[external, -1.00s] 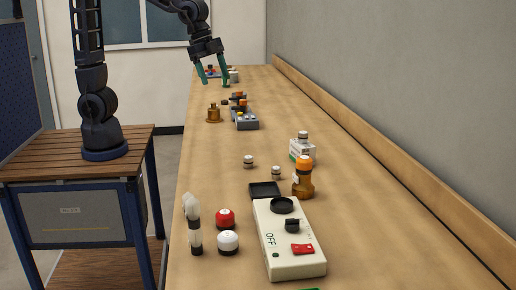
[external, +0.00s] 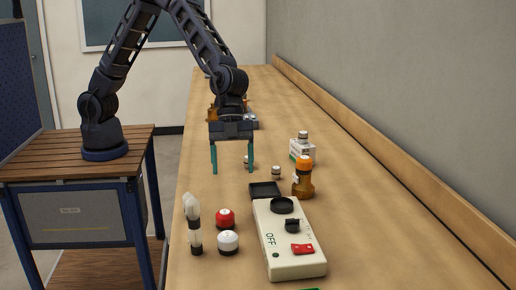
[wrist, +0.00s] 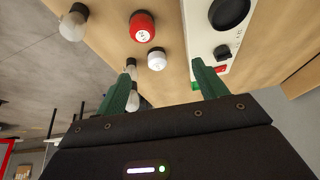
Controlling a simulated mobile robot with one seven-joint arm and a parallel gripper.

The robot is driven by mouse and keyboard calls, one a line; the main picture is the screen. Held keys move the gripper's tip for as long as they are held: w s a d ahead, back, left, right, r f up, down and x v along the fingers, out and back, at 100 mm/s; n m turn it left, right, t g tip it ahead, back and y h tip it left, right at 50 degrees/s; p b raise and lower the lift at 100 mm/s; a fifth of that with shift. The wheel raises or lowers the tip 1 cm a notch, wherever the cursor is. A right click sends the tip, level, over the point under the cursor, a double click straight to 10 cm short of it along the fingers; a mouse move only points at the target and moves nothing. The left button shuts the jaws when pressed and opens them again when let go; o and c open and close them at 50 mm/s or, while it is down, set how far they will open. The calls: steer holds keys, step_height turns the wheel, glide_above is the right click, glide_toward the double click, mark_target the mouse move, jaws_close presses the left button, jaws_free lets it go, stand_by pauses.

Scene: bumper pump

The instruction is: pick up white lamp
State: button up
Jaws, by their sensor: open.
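The white lamp (external: 228,239) is a small white dome on a dark base. It stands on the bench near the front left, just in front of the red lamp (external: 225,217). In the wrist view the white lamp (wrist: 157,60) appears between my two fingers, with the red lamp (wrist: 142,27) above it in the picture. My gripper (external: 232,170) points down with its green fingers apart and empty. It is above the bench, farther back than both lamps and not touching them. The fingers (wrist: 161,70) also show in the wrist view.
A white control box (external: 290,245) with an OFF label stands right of the lamps. A pale-topped black and white post (external: 194,225) stands to their left. An amber bottle with an orange cap (external: 303,178) and a small white box (external: 302,149) are farther right.

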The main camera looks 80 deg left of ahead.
steer(key=m+g, duration=0.1)
glide_toward(228, 233)
steer(key=f, duration=0.1)
steer(key=shift+h, duration=0.4)
steer(key=x, duration=0.5)
steer(key=shift+s+a+f, duration=0.25)
steer(key=shift+s, duration=0.1)
steer(key=shift+w+x, duration=0.15)
steer(key=shift+x, duration=1.15)
steer(key=shift+w+x, duration=0.1)
steer(key=shift+x, duration=1.2)
steer(key=shift+d+r, duration=0.1)
steer(key=shift+d, duration=0.05)
steer(key=c, duration=1.1)
